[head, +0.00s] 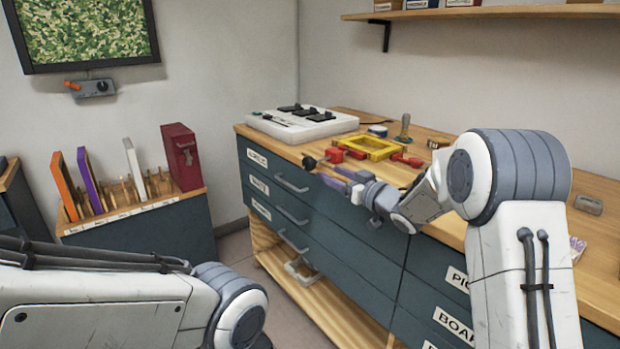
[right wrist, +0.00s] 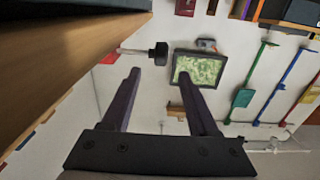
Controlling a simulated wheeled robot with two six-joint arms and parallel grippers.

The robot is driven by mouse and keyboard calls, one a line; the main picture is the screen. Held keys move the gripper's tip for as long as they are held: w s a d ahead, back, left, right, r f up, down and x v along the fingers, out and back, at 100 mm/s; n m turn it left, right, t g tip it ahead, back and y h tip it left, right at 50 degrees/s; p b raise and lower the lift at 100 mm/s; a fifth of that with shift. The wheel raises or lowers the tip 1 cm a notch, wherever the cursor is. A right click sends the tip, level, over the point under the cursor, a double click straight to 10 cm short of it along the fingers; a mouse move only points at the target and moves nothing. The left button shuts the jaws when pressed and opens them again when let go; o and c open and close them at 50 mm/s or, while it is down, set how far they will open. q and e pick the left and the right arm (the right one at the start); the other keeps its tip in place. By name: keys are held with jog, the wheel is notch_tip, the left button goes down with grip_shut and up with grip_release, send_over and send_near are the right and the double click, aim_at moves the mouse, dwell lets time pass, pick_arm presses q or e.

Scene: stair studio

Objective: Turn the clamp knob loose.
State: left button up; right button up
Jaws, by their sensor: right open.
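The black clamp knob (head: 309,162) sticks out past the front edge of the worktop, beside a red clamp (head: 334,155) at a yellow frame (head: 378,147). In the right wrist view the knob (right wrist: 160,53) sits on the end of a metal rod, just beyond the fingertips and roughly in line with the gap between them. My right gripper (head: 327,172) is open and empty, its purple-grey fingers pointing toward the knob; it also shows in the right wrist view (right wrist: 159,74). No contact with the knob is visible. My left gripper is out of view.
A white panel with black pieces (head: 303,123) stands at the back of the wooden worktop. Drawers with handles (head: 292,183) lie below my right gripper. A metal post (head: 405,128) and another red clamp (head: 407,160) are nearby. A rack (head: 130,210) stands at left.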

aim_at(314, 164)
jog(key=x, duration=1)
jog(key=shift+w+a, duration=0.1)
